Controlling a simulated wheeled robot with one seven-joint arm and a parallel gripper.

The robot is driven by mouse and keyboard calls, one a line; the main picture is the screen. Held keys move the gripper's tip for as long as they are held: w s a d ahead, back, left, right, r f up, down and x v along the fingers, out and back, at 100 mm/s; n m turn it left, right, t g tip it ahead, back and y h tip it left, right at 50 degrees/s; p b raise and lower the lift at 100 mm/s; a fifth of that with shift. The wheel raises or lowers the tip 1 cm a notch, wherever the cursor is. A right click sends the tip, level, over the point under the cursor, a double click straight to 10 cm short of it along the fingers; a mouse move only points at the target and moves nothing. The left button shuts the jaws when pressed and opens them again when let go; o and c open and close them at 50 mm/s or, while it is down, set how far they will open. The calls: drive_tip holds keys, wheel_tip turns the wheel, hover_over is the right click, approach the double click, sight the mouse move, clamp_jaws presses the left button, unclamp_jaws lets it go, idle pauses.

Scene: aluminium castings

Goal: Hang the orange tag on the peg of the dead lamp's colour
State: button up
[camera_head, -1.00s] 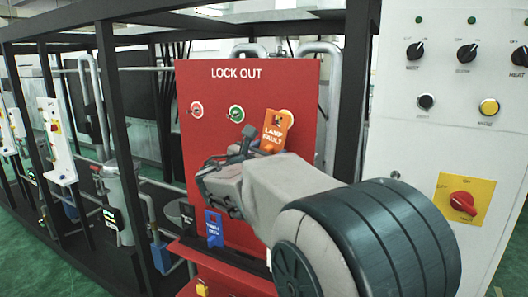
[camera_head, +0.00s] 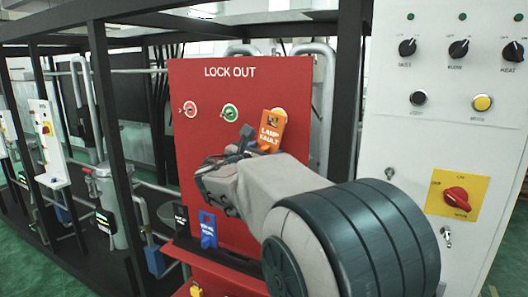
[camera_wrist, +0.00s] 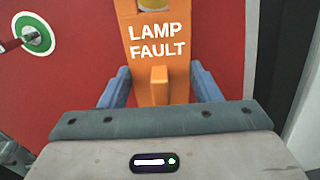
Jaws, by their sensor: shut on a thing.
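The orange tag (camera_head: 270,132), lettered "LAMP FAULT", is upright and slightly tilted in the head view. It also fills the upper middle of the wrist view (camera_wrist: 158,45). My gripper (camera_wrist: 160,85) is shut on the tag's lower tab, with a finger on each side. The red board (camera_head: 205,155), lettered "LOCK OUT", has a red-ringed peg (camera_head: 190,109), a green-ringed peg (camera_head: 230,112) and a yellow peg (camera_head: 279,111). The tag's top is at the yellow peg and partly covers it. I cannot tell whether the peg passes through the tag.
A white panel (camera_head: 390,140) at right has small green lamps (camera_head: 411,16), knobs, a black button (camera_head: 418,98), a yellow button (camera_head: 482,103) and a red switch (camera_head: 456,198). Black frame posts stand left.

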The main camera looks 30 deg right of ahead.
drive_tip(key=o, duration=1.1)
drive_tip(key=shift+c, duration=0.2)
drive_tip(key=b+v, duration=0.4)
drive_tip(key=v, duration=1)
drive_tip(key=s+d+f+m+g+y, duration=0.25)
drive_tip(key=s+f+m, duration=0.25)
drive_tip(key=f, duration=0.3)
drive_tip(key=s+d+f+m+g+y, duration=0.1)
drive_tip(key=s+f+m+g+y, duration=0.2)
drive_tip(key=s+f+m, duration=0.3)
drive_tip(key=s+a+f+m+g+y, duration=0.2)
drive_tip(key=s+a+f+m+y, duration=0.6)
drive_tip(key=f+m, duration=0.4)
drive_tip(key=shift+s+a+f+y, duration=0.35)
drive_tip(key=shift+s+a+f, duration=0.25)
drive_tip(key=shift+s, duration=0.1)
